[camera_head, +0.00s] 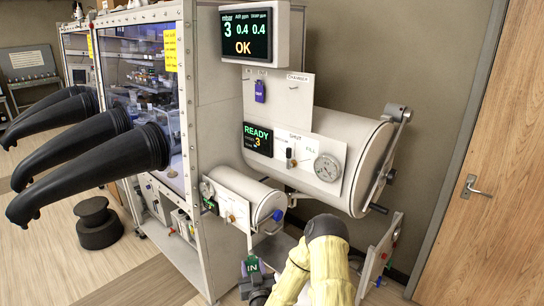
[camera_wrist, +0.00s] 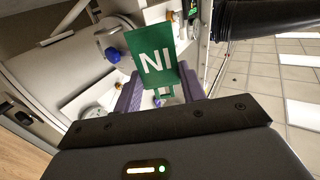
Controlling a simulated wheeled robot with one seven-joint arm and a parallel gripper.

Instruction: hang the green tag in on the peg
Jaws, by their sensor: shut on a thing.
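The green tag (camera_wrist: 153,58) with white letters is between the two purple fingers of my gripper (camera_wrist: 160,92) in the wrist view, and its lettered face fills the space above them. A white board (camera_head: 279,103) on the glove box front carries two small pegs. A blue tag (camera_head: 260,91) hangs at its left peg; the right peg (camera_head: 293,87) under the CHAMBER label looks bare. My gripper is low and apart from the board.
Black gloves (camera_head: 95,160) stick out at the left. A wooden door (camera_head: 500,170) is at the right.

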